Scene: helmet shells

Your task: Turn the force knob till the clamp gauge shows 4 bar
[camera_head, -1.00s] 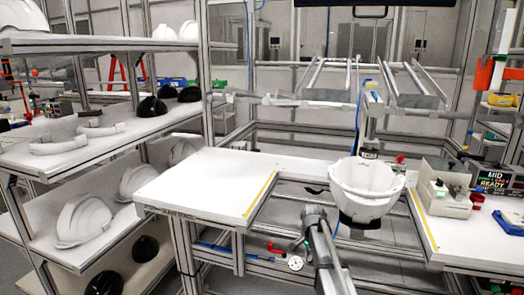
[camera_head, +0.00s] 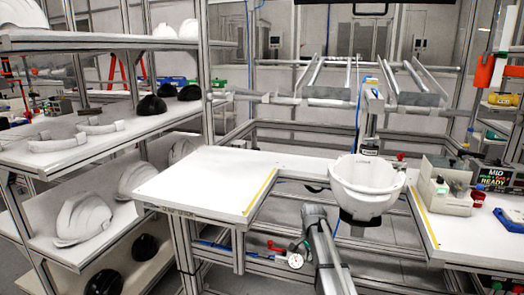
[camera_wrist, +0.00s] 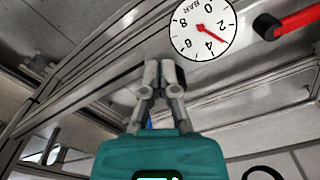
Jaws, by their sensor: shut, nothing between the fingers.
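The clamp gauge (camera_wrist: 203,27) is a white round dial at the top of the wrist view, marked BAR. Its red needle points between 2 and 4, near 3. In the head view the gauge (camera_head: 295,261) is small, low under the bench. My gripper (camera_wrist: 166,72) is shut with its fingertips together and nothing between them, below the gauge in the wrist view. A dark patch shows just behind the fingertips; I cannot tell if it is the force knob. In the head view my arm hides most of the gripper.
A red lever (camera_wrist: 297,18) with a black end is right of the gauge; it also shows in the head view (camera_head: 277,247). Metal rails surround the gripper. A white helmet shell (camera_head: 366,187) sits above, between the white bench tops (camera_head: 205,185). Shelves stand left.

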